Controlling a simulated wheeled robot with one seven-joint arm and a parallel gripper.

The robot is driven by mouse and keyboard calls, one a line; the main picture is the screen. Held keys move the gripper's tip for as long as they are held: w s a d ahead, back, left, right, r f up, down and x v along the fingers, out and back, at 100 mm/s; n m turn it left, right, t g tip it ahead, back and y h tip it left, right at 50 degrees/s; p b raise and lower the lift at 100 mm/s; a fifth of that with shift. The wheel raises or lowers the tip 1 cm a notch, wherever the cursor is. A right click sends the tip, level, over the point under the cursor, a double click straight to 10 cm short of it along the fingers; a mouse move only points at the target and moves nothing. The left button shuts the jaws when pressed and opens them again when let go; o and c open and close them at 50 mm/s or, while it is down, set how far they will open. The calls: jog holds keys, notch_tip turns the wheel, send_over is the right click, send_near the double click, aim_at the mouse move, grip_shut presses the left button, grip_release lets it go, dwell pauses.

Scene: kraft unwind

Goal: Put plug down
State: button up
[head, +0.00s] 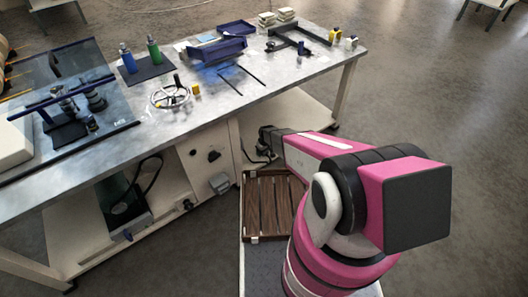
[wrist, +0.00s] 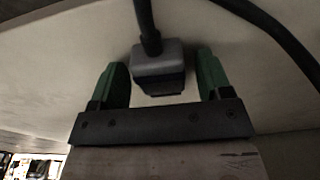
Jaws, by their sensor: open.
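The plug (wrist: 158,72) is a grey and black block with a black cable running from its far end, seen in the wrist view. It lies between the two green fingers of my gripper (wrist: 161,66), with a visible gap on each side. The gripper is open and not clamped on it. A pale flat surface (wrist: 60,70) lies behind the plug; I cannot tell whether the plug touches it. In the head view my gripper (head: 266,141) is low beside the bench's front, near a dark cable (head: 256,158); the plug cannot be made out there.
The metal workbench (head: 215,108) holds a handwheel (head: 170,96), bottles and blue trays (head: 216,49). Its pale front panel (head: 200,165) and a grey box (head: 220,183) are close to my arm. A brown slatted tray (head: 270,205) is below my gripper. Open floor lies to the right.

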aim_at(265, 152)
notch_tip(265, 152, up, 12)
jog(key=s, duration=0.1)
jog(key=shift+d, duration=0.4)
jog(key=shift+s+r, duration=0.1)
jog(key=shift+r, duration=0.05)
